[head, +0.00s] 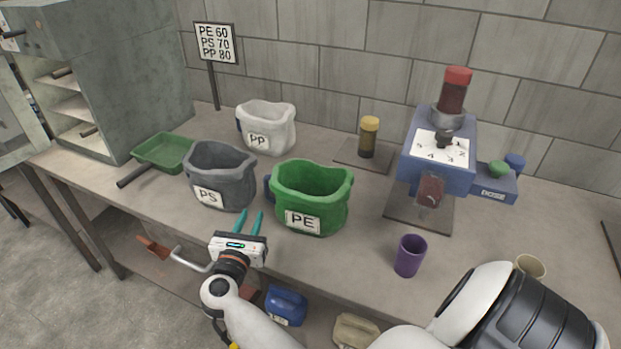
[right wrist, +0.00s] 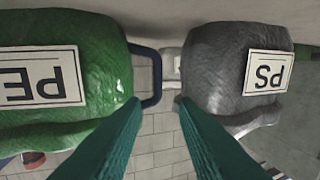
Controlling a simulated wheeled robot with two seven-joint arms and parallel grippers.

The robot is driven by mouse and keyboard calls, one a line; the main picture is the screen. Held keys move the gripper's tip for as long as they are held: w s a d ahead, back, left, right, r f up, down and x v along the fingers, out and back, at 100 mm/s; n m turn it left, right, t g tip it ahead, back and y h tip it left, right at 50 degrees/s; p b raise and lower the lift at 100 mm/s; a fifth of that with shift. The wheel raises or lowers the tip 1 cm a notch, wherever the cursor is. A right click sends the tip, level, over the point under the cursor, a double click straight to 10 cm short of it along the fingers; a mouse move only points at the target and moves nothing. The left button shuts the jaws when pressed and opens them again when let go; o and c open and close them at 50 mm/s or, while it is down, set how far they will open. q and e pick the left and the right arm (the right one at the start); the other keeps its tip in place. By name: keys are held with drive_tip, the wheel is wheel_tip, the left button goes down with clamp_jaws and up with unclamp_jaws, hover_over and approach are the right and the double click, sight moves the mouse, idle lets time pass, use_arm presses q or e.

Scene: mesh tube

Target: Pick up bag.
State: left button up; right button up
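Three bags stand upright on the bench in the head view: a grey one labelled PS (head: 220,172), a green one labelled PE (head: 315,190) and a white one labelled PP (head: 266,128) behind. My right gripper (head: 250,214), with teal fingers, is open and empty at the bench front, in front of the gap between the grey and green bags. In the right wrist view, upside down, the green bag (right wrist: 60,65) is left and the grey bag (right wrist: 225,70) right. The green bag's dark blue handle (right wrist: 153,78) shows between the fingertips (right wrist: 158,101). My left gripper is out of view.
A green tray with a handle (head: 163,151) lies left. A purple cup (head: 409,255) and a blue dial machine (head: 437,165) stand right. A jar with a yellow lid (head: 368,137) stands behind. A sign (head: 215,43) reads PE 60, PS 70, PP 80. Blue container (head: 286,305) sits below the bench.

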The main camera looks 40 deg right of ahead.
sight(265, 187)
drive_tip(key=x, duration=1)
drive_tip(key=shift+d, duration=0.25)
drive_tip(key=shift+r, duration=0.1)
clamp_jaws()
